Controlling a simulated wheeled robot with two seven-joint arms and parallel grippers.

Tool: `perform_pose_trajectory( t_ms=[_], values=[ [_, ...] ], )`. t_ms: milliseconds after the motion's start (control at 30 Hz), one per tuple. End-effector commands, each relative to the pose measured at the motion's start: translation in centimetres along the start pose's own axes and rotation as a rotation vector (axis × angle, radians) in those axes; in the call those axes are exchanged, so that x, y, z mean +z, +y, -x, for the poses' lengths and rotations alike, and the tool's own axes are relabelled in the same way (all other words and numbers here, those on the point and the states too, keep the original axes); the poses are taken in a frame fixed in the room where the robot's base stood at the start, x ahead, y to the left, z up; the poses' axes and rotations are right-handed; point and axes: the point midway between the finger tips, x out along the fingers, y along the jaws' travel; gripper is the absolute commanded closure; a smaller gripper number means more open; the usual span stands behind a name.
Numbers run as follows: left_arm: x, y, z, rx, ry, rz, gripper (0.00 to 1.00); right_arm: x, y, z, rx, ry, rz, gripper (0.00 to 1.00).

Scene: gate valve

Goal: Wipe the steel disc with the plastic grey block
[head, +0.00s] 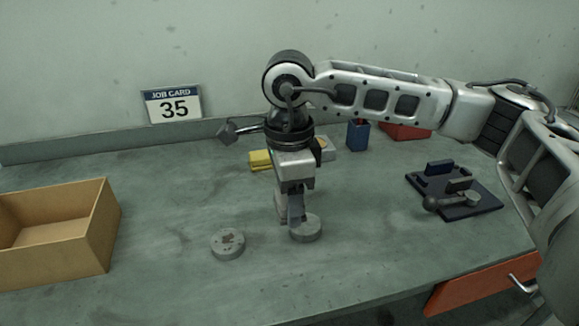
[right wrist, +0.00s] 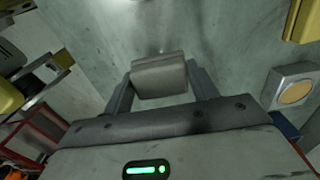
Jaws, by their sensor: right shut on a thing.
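My right gripper (head: 292,210) points down over the middle of the bench. It is shut on a grey block (right wrist: 160,76), which shows clearly between the two fingers in the right wrist view. In the head view the block is mostly hidden by the fingers. A round grey disc (head: 228,244) with brown patches on top lies flat to the left of the gripper. A second, plainer grey disc (head: 307,231) lies just under and to the right of the fingers. I cannot tell whether the gripper or block touches it. My left gripper is not in view.
An open cardboard box (head: 85,232) stands at the left. A dark plate with fittings (head: 478,202) lies at the right. A yellow item (head: 259,160), blue container (head: 357,136) and red box (head: 408,132) stand behind. The front middle of the bench is clear.

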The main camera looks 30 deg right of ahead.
Motion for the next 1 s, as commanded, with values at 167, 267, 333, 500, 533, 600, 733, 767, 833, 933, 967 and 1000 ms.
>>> perform_pose_trajectory(
  t_ms=[167, 267, 333, 500, 533, 600, 733, 767, 833, 933, 967, 1000],
  values=[
    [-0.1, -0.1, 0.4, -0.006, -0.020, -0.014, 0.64, 0.1, -0.1, 2.0, -0.002, -0.002, 0.002, 0.64],
    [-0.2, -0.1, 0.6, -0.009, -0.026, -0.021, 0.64, 0.1, -0.1, 2.9, -0.002, -0.001, 0.003, 0.64],
    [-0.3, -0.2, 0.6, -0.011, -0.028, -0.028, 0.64, 0.2, -0.1, 3.5, -0.002, -0.001, 0.004, 0.64],
    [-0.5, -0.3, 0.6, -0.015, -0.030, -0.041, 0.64, 0.2, -0.1, 4.2, -0.001, -0.001, 0.005, 0.64],
    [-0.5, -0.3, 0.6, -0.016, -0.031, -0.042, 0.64, 0.2, -0.1, 4.2, -0.001, -0.001, 0.005, 0.64],
    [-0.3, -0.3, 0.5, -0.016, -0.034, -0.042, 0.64, 0.2, -0.1, 4.2, -0.001, -0.001, 0.005, 0.64],
    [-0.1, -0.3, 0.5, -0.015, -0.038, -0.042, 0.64, 0.2, -0.1, 4.2, -0.001, -0.001, 0.005, 0.64],
    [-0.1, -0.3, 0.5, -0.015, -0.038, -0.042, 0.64, 0.2, -0.1, 4.2, -0.001, -0.001, 0.005, 0.64],
    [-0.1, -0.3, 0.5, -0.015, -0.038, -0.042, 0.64, 0.2, -0.1, 4.2, -0.001, -0.001, 0.005, 0.64],
    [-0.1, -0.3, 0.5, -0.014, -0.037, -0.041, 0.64, 0.2, -0.1, 4.2, -0.001, -0.001, 0.005, 0.64],
    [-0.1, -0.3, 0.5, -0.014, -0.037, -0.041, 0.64, 0.2, -0.1, 4.2, -0.001, -0.001, 0.005, 0.64],
    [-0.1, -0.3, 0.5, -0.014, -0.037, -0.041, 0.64, 0.2, -0.1, 4.2, -0.001, -0.001, 0.005, 0.64]
  ],
)
